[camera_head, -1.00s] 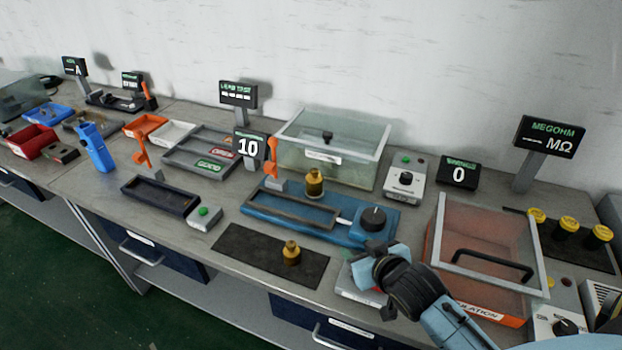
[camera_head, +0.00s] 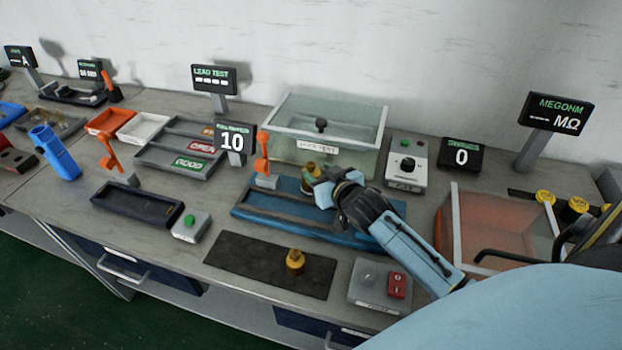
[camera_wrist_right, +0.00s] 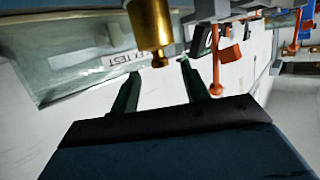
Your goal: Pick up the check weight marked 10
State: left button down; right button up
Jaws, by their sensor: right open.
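One brass weight (camera_head: 310,172) stands on the blue fixture (camera_head: 245,212), partly hidden by my right gripper (camera_head: 318,186). It also shows large in the right wrist view (camera_wrist_right: 150,24), just beyond and roughly between my open fingertips (camera_wrist_right: 158,72), with no clear contact. A second brass weight (camera_head: 295,262) stands upright on the black mat (camera_head: 250,258) in front. No mark is readable on either weight. A small display reading 10 (camera_head: 232,139) stands behind the fixture's left end. My left gripper is not in view.
An orange lever (camera_head: 262,158) is close left of the standing weight. A red clear-lidded box (camera_head: 490,215) is on the right. A switch box (camera_head: 372,280) sits at the front edge.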

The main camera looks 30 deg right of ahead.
aim_at(310, 164)
jog(key=shift+x, duration=1.2)
jog(key=shift+b+x, duration=0.3)
jog(key=shift+x, duration=0.8)
jog(key=shift+w, duration=0.3)
grip_shut()
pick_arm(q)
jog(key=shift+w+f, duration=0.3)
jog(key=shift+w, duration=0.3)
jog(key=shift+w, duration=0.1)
pick_arm(e)
jog(key=shift+w+r, duration=0.15)
jog(key=shift+r, duration=0.1)
